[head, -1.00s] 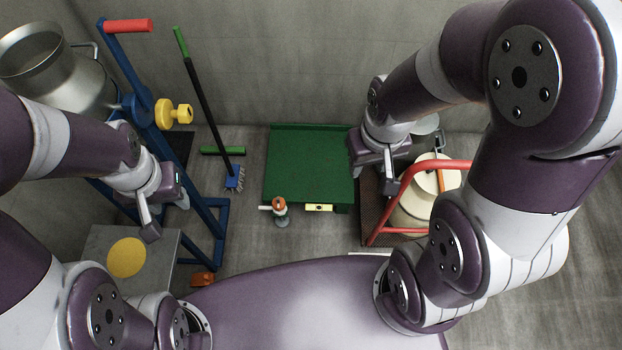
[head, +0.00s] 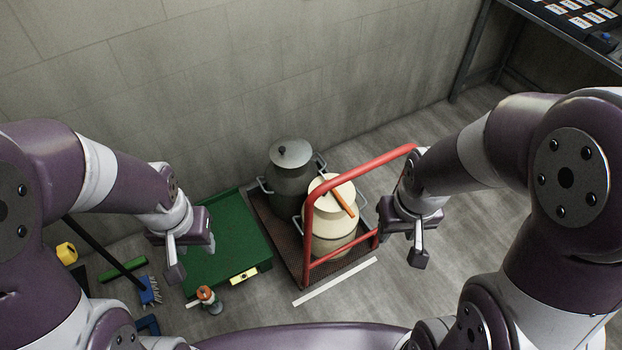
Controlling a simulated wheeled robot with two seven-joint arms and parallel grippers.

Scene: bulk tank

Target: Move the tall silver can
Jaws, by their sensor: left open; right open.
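A tall silver-grey can (head: 288,187) with side handles and a domed lid stands upright at the back of a brown cart deck (head: 262,215), near the wall. A cream can (head: 329,232) with an orange bar on its lid stands in front of it and hides part of its lower right. My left gripper (head: 192,257) is open and empty over the green platform, left of the cart. My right gripper (head: 402,246) is open and empty, just right of the cart's red handle. Neither gripper appears to touch a can.
The red handle (head: 309,235) arches around the cream can. The green platform (head: 228,245) lies left of the cart, with a small orange-topped item (head: 207,297) before it. A brush (head: 150,290) lies farther left. A dark shelf (head: 565,35) stands back right. Floor right of the cart is clear.

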